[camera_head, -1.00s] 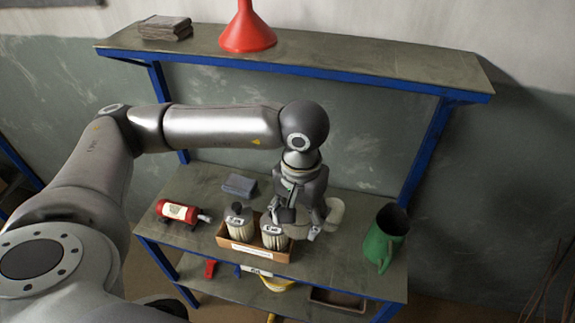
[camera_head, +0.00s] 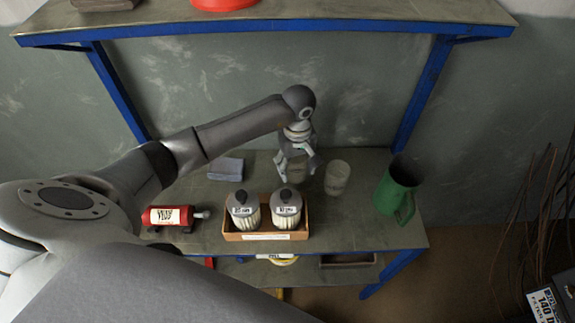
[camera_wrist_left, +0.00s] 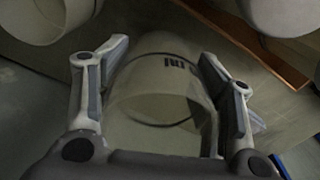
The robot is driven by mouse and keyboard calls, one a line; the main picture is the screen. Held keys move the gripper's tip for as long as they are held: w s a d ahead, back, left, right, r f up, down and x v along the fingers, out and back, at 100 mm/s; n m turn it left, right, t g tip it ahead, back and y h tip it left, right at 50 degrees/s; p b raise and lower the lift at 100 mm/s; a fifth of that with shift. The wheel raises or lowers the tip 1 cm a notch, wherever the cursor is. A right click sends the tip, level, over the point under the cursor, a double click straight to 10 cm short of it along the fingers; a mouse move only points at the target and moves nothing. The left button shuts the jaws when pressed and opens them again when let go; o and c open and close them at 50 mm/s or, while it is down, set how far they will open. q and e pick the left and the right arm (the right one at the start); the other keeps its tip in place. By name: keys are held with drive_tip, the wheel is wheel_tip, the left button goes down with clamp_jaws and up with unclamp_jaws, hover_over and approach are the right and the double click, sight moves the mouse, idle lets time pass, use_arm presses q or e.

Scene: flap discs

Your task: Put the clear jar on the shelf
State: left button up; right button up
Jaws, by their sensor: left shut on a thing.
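My left gripper (camera_head: 297,163) is over the bench behind the wooden tray. Its fingers are shut around the sides of a clear jar (camera_wrist_left: 160,85), seen in the left wrist view with a dark ring and dark print. In the head view the held jar shows only faintly between the fingers. I cannot tell whether it touches the bench. A second pale, see-through jar (camera_head: 337,177) stands just right of the gripper. The upper shelf (camera_head: 300,12), grey with a blue front edge, runs above the bench. My right gripper is out of view.
The wooden tray (camera_head: 266,236) holds two dark-lidded, labelled jars. A green jug (camera_head: 397,190) stands at the bench's right, a red cylinder (camera_head: 170,216) at its left, and a grey-blue block (camera_head: 226,168) behind. A red funnel (camera_head: 222,3) and grey stack (camera_head: 105,3) occupy the shelf.

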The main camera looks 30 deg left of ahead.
sight(295, 187)
use_arm(q)
wheel_tip(295, 187, down, 2)
drive_tip(key=shift+f, duration=0.1)
wheel_tip(295, 187, down, 3)
drive_tip(key=shift+f+p, duration=0.1)
drive_tip(key=shift+p, duration=0.35)
drive_tip(key=shift+f, duration=0.4)
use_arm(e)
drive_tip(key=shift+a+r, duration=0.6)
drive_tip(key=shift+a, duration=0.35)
use_arm(q)
drive_tip(key=shift+f+b, duration=0.25)
drive_tip(key=shift+b, duration=0.05)
drive_tip(key=o, duration=0.8)
drive_tip(key=shift+r, duration=0.1)
drive_tip(key=shift+o, duration=1.2)
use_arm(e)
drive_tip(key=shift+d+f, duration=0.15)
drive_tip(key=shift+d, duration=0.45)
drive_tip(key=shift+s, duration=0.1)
